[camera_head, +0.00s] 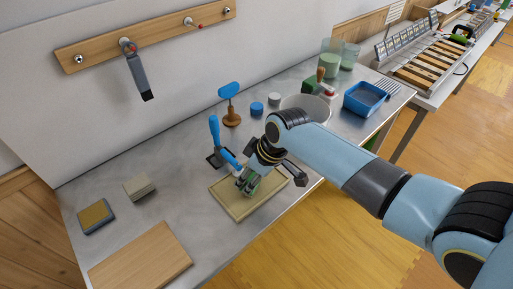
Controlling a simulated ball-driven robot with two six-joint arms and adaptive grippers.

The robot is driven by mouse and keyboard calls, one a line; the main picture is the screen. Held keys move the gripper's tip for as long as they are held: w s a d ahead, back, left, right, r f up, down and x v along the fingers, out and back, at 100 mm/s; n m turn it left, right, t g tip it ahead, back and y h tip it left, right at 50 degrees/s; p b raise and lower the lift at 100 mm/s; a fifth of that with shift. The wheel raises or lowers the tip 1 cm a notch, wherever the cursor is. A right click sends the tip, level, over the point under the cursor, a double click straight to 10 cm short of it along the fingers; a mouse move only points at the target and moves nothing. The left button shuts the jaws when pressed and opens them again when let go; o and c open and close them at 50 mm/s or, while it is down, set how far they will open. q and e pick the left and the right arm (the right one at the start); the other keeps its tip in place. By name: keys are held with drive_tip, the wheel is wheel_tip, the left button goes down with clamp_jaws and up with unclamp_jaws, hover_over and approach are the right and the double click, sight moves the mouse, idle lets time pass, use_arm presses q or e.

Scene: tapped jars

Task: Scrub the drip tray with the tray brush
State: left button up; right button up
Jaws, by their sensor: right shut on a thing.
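The drip tray, a shallow tan rectangular tray (236,210), lies flat on the metal counter. My right gripper (247,184) is low over its middle, shut on a small, partly green thing that looks like the tray brush. The fingers hide most of it. I cannot tell whether its bristles touch the tray. My left gripper is not in view.
A blue upright handle on a dark base (214,131) stands just behind the tray.

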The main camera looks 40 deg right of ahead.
drive_tip(key=shift+a, duration=0.2)
drive_tip(key=shift+s+a, duration=0.2)
drive_tip(key=shift+a, duration=2.05)
drive_tip(key=shift+w, duration=0.15)
drive_tip(key=shift+w, duration=0.7)
drive_tip(key=shift+d, duration=0.1)
drive_tip(key=shift+w+d, duration=0.1)
drive_tip(key=shift+d, duration=2.1)
